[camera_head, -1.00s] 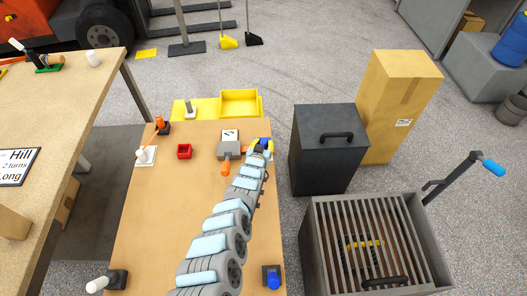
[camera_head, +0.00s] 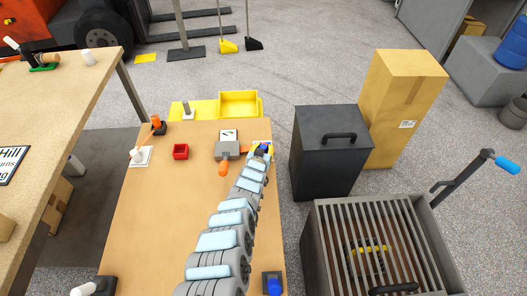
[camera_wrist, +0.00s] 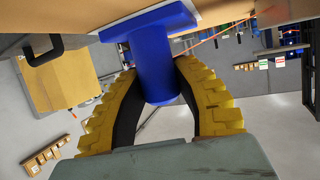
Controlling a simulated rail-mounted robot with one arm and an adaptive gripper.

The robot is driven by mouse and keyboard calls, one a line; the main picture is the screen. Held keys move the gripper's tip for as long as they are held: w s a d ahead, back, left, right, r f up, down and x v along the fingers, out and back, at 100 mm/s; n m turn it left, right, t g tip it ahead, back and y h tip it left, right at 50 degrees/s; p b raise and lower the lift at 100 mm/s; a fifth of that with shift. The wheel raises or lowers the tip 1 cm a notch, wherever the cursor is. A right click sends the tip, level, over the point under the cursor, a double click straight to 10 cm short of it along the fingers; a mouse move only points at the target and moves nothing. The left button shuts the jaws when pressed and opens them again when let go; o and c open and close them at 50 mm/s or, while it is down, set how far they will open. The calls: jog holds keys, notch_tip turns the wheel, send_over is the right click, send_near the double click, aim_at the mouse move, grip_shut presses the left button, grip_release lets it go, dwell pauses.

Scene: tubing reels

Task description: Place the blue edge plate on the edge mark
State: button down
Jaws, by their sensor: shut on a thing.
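The blue edge plate (camera_wrist: 150,50) fills the upper middle of the wrist view: a flat blue plate with a round blue post hanging down in the picture. My gripper (camera_wrist: 162,100) has its two yellow ribbed fingers shut around the post, one on each side. In the head view my gripper (camera_head: 260,152) is at the far right corner of the wooden table, and the plate there is mostly hidden by it. A pale strip (camera_wrist: 186,24) shows beside the plate at the table edge; it may be the edge mark, and I cannot tell whether the plate touches it.
A grey block with an orange handle (camera_head: 228,150) stands just left of my gripper. A yellow bin (camera_head: 239,104) lies behind the table; a black bin (camera_head: 328,155) stands to the right.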

jog(key=shift+w+r, duration=0.15)
jog(key=shift+f, duration=0.2)
jog(key=c, duration=0.9)
grip_release()
jog(key=shift+o, duration=0.2)
jog(key=shift+r, duration=0.1)
